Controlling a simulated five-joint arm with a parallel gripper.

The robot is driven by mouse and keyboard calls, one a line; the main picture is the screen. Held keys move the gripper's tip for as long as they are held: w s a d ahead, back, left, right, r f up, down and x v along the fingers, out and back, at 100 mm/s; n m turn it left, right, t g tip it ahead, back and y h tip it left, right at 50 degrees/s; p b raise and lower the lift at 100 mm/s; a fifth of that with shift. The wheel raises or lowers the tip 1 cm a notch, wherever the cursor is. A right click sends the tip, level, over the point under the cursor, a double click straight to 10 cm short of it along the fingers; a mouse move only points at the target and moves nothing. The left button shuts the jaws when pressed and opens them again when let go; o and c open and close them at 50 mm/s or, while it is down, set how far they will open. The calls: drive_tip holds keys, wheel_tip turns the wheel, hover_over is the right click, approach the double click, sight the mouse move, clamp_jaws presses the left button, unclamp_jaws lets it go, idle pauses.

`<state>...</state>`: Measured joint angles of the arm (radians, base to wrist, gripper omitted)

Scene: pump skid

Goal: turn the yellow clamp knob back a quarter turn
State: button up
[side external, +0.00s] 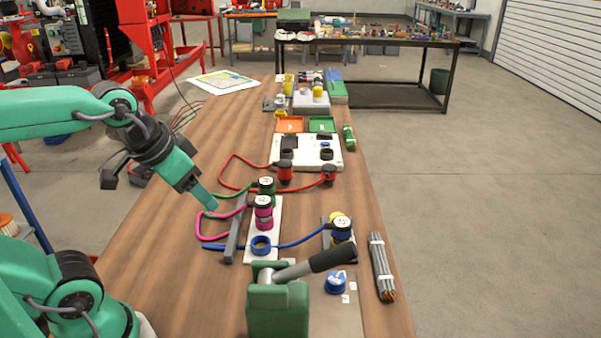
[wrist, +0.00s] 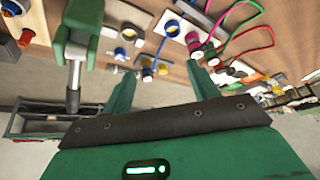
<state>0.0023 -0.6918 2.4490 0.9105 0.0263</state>
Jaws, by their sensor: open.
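My gripper (side external: 209,203) points down over the left part of the bench, left of the magenta cable and well apart from the yellow knob. In the wrist view my gripper (wrist: 160,71) has its fingers spread with nothing between them.
A green block with a black-handled lever (side external: 325,260) stands at the front. Magenta and green connectors (side external: 264,209) rise from a white plate beside a grey bar (side external: 235,228). A blue cable crosses toward the knob. A grey rod bundle (side external: 381,266) lies along the right edge.

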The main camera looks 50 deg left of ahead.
drive_tip(key=w+r+m+g, duration=0.1)
drive_tip(key=w+r+m, duration=0.1)
drive_tip(key=w, duration=0.7)
drive_tip(key=m+g, duration=0.4)
drive_tip(key=m, duration=0.2)
hover_over(338, 214)
drive_tip(key=s, duration=0.2)
drive_tip(key=f, duration=1.6)
drive_tip(key=shift+w+d+f, duration=0.2)
drive_tip(key=shift+d, duration=0.1)
drive_tip(key=shift+w+f+m, duration=0.3)
drive_tip(key=shift+w+f, duration=0.05)
drive_tip(key=shift+f, duration=0.25)
drive_tip(key=shift+f, duration=3.9)
drive_tip(key=c, duration=1)
